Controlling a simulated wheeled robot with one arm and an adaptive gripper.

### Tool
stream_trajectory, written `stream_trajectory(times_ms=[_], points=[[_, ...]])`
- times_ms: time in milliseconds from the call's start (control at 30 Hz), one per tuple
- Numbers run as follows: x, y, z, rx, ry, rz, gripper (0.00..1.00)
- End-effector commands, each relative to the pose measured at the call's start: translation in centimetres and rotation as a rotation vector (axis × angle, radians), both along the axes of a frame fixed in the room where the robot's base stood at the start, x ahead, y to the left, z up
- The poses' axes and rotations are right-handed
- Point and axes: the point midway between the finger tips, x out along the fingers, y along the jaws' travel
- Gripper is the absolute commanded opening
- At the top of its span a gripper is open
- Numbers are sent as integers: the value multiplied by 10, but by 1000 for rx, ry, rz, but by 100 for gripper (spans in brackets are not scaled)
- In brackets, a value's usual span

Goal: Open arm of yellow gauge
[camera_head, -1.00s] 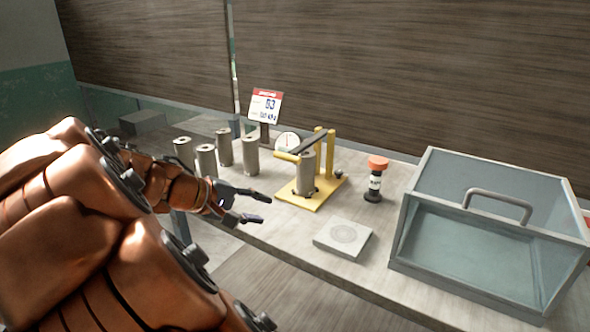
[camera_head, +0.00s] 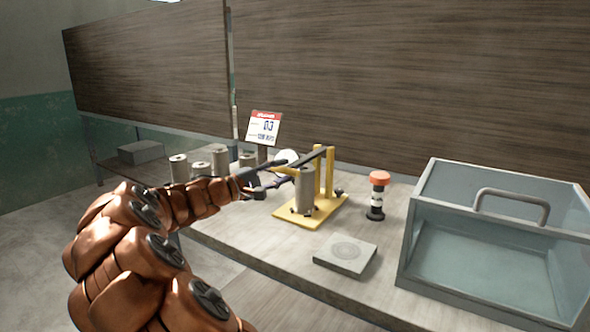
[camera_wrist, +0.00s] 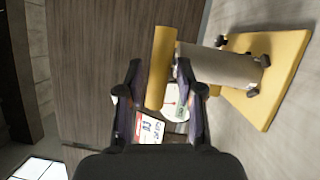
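The yellow gauge has a flat yellow base (camera_head: 288,221), yellow posts and a dark arm across its top. A yellow handle bar (camera_head: 287,170) sticks out to the left from the arm. A grey clay cylinder (camera_head: 304,192) stands upright on the base under the arm. My gripper (camera_head: 272,177) is at the left side of the gauge, by the handle. In the wrist view my gripper (camera_wrist: 159,66) is open, with the yellow handle (camera_wrist: 160,70) between its fingertips and small gaps on both sides. The cylinder (camera_wrist: 222,65) and base (camera_wrist: 290,45) lie right of the fingers there.
Several grey cylinders (camera_head: 220,160) stand behind my gripper. A round white dial (camera_head: 287,157) and a sign (camera_head: 263,127) are behind the gauge. A grey block (camera_head: 345,255), an orange-capped stamp (camera_head: 377,195) and a glass box with a handle (camera_head: 490,240) are to the right.

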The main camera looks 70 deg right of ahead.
Motion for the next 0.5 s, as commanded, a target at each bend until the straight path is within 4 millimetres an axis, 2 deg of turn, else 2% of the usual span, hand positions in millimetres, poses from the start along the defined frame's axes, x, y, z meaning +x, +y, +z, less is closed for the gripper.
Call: stream_trajectory(times_ms=[200,500], points=[[-18,-25,2,0,1,-5,36],[-28,-39,4,-1,1,-3,36]])
